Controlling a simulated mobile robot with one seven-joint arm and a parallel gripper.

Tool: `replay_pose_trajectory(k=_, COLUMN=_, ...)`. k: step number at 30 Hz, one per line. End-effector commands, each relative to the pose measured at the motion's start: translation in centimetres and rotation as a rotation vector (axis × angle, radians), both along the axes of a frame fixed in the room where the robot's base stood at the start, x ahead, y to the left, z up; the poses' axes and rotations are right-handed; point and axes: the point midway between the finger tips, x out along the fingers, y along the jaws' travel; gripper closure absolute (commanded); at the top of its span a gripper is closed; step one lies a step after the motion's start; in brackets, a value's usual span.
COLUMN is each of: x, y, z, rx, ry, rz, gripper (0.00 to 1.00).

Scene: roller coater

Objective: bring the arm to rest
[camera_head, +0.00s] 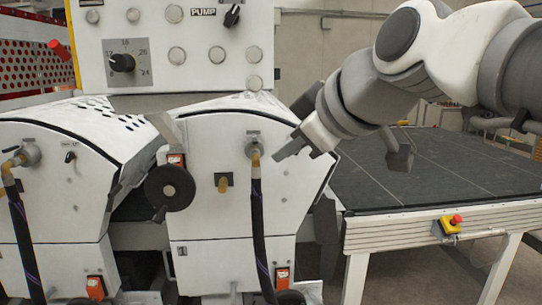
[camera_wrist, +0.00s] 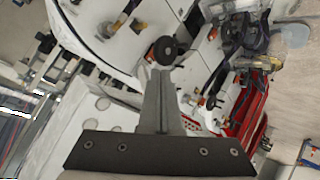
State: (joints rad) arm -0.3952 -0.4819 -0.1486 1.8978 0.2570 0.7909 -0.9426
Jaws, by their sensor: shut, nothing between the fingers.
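My gripper (camera_head: 284,151) reaches in from the right in the head view, with its fingers pointing left and down in front of the white housing of the roller coater (camera_head: 215,135). In the wrist view my gripper (camera_wrist: 158,74) has its fingers together with nothing between them. From the head view I cannot tell how far the fingertips are from the housing. A black handwheel (camera_head: 170,189) on the machine shows left of the gripper, and a round black part shows just beyond the fingertips in the wrist view (camera_wrist: 165,50).
A control panel (camera_head: 182,48) with knobs stands above the machine. A dark-topped conveyor table (camera_head: 440,165) lies to the right, with a yellow-and-red stop button (camera_head: 451,224) on its front edge. A black hose (camera_head: 258,225) hangs from the housing. Red perforated panels (camera_head: 35,55) stand at back left.

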Motion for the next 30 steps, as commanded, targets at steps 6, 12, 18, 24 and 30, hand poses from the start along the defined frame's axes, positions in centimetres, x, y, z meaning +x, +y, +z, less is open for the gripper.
replay_pose_trajectory(k=6, x=-5.3, y=-6.1, z=-11.4, rx=0.118, ry=0.315, rz=-0.403, gripper=1.0)
replay_pose_trajectory(k=12, x=-10.4, y=-10.1, z=-19.5, rx=0.2, ry=0.498, rz=-0.745, gripper=1.0)
replay_pose_trajectory(k=18, x=-12.9, y=-11.7, z=-22.9, rx=0.236, ry=0.564, rz=-0.914, gripper=1.0)
replay_pose_trajectory(k=24, x=-13.2, y=-11.8, z=-23.2, rx=0.241, ry=0.571, rz=-0.931, gripper=1.0)
replay_pose_trajectory(k=30, x=-13.1, y=-11.8, z=-23.2, rx=0.241, ry=0.57, rz=-0.93, gripper=1.0)
